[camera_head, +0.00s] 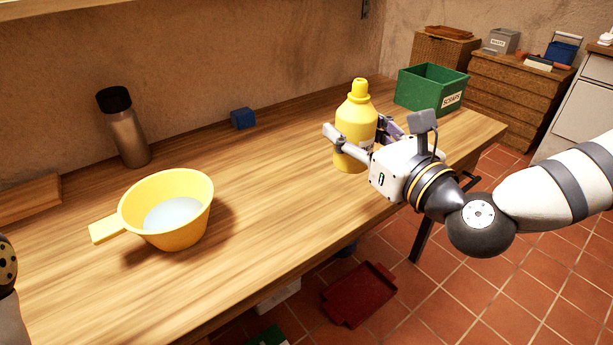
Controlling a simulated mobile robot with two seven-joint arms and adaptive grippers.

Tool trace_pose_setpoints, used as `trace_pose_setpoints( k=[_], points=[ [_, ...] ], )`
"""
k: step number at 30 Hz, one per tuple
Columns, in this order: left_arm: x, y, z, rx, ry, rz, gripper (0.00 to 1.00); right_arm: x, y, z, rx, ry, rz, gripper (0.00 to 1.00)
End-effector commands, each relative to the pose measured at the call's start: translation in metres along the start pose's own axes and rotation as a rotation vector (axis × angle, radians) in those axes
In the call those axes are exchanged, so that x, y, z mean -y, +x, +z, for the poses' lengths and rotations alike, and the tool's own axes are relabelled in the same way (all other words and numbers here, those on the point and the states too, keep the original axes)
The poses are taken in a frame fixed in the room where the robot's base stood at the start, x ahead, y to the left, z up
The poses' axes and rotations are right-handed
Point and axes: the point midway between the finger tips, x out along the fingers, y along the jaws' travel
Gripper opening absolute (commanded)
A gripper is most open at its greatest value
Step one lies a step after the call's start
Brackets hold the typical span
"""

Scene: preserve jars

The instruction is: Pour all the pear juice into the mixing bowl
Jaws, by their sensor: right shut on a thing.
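A yellow bottle (356,118) with a yellow cap-like top stands upright at the right part of the wooden table. My right gripper (352,145) is shut on it, with fingers on either side of its body. I cannot tell whether its base touches the table. A yellow bowl (185,232) with a flat handle stands on the table at the left, well apart from the bottle. A pale whitish-blue area shows inside it. My left gripper is not in view; only a bit of my left arm shows at the left edge.
The wooden table (262,208) is clear between bowl and bottle. A steel flask (128,135) with a black lid and a small blue block (243,118) stand near the wall. A green scraps box (430,88) is behind the bottle. A red tray (358,293) is below, on the floor side.

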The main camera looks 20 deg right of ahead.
Motion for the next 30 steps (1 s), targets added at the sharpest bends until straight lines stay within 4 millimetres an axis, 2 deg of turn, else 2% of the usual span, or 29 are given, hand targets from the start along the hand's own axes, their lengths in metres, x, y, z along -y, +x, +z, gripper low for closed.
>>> trace_pose_setpoints(
  k=[1,7,12,19,24,30],
  points=[
    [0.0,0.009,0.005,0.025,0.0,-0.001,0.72,-0.002,0.013,-0.014,-0.011,-0.004,0.004,0.2],
    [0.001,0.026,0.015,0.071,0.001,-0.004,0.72,-0.008,0.077,-0.045,-0.012,-0.004,0.003,0.2],
    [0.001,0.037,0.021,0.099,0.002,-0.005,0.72,-0.011,0.108,-0.079,-0.011,-0.001,0.002,0.2],
    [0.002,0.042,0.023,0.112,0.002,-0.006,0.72,-0.012,0.126,-0.097,-0.005,0.0,0.002,0.2],
    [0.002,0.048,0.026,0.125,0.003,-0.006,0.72,-0.012,0.129,-0.127,-0.007,0.002,0.001,0.2],
    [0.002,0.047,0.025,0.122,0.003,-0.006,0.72,-0.012,0.129,-0.124,-0.001,0.001,0.001,0.2]
  ],
)
